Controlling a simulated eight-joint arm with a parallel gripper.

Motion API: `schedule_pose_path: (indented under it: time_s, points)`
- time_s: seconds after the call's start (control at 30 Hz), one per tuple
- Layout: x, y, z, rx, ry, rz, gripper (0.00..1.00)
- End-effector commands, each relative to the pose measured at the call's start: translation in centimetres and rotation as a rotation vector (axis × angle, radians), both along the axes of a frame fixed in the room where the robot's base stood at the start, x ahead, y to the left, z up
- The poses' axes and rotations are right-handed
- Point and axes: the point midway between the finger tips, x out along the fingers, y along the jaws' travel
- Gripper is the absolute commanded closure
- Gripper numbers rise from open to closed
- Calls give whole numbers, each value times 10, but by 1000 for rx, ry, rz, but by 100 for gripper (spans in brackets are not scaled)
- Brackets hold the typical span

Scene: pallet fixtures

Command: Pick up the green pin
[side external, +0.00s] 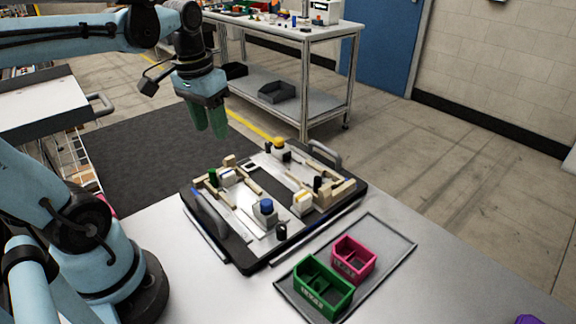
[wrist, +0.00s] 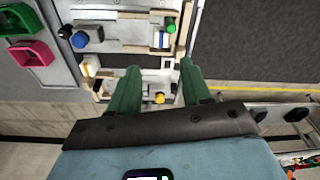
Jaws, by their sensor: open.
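The green pin (side external: 212,176) stands upright at the left corner of the pallet fixture (side external: 237,251), beside a white block with a blue strip. In the wrist view the green pin (wrist: 170,25) shows near the top, ahead of the fingers. My gripper (side external: 208,131) hangs above and behind the fixture, well clear of the pin. Its two green fingers point down and are apart, with nothing held. In the wrist view my gripper (wrist: 159,66) spans the edge of the fixture, with a yellow knob (wrist: 159,98) seen between the fingers.
The fixture carries a blue knob (side external: 266,206), wooden blocks, black pins (side external: 281,231) and raised handles (side external: 325,153). A green bin (side external: 310,300) and a pink bin (side external: 353,272) stand on a tray in front. A workbench (side external: 300,32) stands behind. The tabletop at right is mostly clear.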

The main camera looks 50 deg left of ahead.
Motion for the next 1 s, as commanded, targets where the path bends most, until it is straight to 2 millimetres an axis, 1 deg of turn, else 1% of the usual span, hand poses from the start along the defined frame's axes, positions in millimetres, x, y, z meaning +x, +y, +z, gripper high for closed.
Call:
schedule_pose_path:
  time_s: [0.03, 0.1, 0.23, 0.37, 0.6, 0.7, 1.0]
  points:
    - [-3, 10, 5, -15, 40, 29, 52]
    - [-8, 18, 9, -33, 82, 48, 52]
    - [-11, 23, 9, -48, 114, 62, 52]
    - [-11, 23, -6, -48, 116, 61, 52]
    - [-11, 22, -38, -47, 114, 60, 52]
    - [-10, 22, -48, -47, 114, 60, 52]
    - [-9, 23, -62, -47, 113, 60, 52]
